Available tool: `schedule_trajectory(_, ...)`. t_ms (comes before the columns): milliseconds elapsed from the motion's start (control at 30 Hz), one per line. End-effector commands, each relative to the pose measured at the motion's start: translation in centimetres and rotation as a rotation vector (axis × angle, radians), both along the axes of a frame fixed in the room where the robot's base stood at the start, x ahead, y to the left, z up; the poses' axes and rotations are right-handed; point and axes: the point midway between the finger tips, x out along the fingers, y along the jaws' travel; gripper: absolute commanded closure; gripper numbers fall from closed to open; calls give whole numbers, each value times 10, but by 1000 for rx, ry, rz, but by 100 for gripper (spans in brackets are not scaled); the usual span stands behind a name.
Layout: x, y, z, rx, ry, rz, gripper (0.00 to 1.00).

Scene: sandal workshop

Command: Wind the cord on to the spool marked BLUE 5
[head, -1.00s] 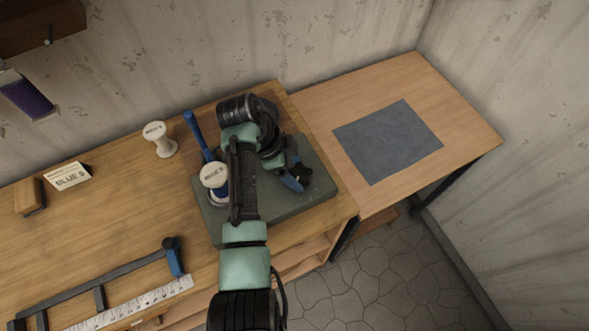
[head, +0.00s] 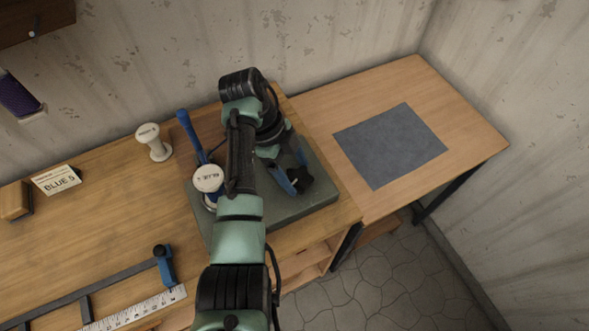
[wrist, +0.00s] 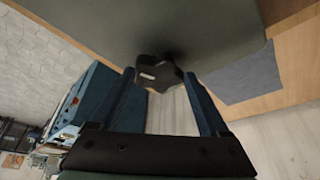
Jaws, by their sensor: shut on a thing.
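My gripper (wrist: 163,90) is shut on a dark lobed knob (wrist: 160,72), at the edge of a grey-green board in the wrist view. In the head view my gripper (head: 291,180) is at the right part of this board (head: 305,205), with the knob (head: 303,184) between the fingertips. A spool with a white labelled top (head: 208,178) and blue below it stands at the board's left side, partly behind my arm. Its label is too small to read surely. A card (head: 57,181) reading BLUE 5 stands on the bench at left.
A bare white spool (head: 154,142) stands behind the board. A blue handle (head: 190,133) rises near the labelled spool. A dark frame with a blue grip (head: 164,266) and a white ruler (head: 135,306) lie front left. A grey mat (head: 389,145) lies on the right table.

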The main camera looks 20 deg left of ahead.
Motion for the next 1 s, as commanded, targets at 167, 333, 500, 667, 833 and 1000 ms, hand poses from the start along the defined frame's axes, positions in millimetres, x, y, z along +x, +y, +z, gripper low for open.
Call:
schedule_trajectory(167, 0, -1, 0, -1, -1, -2, 77)
schedule_trajectory(333, 0, -1, 0, -1, 0, -1, 3)
schedule_trajectory(500, 0, 0, 0, -1, 0, 0, 0)
schedule_trajectory(667, 0, 1, 3, 0, -1, 0, 0)
schedule_trajectory(833, 0, 11, 25, 2, -6, 1, 0)
schedule_trajectory(1000, -2, 26, 69, 1, 0, 2, 0)
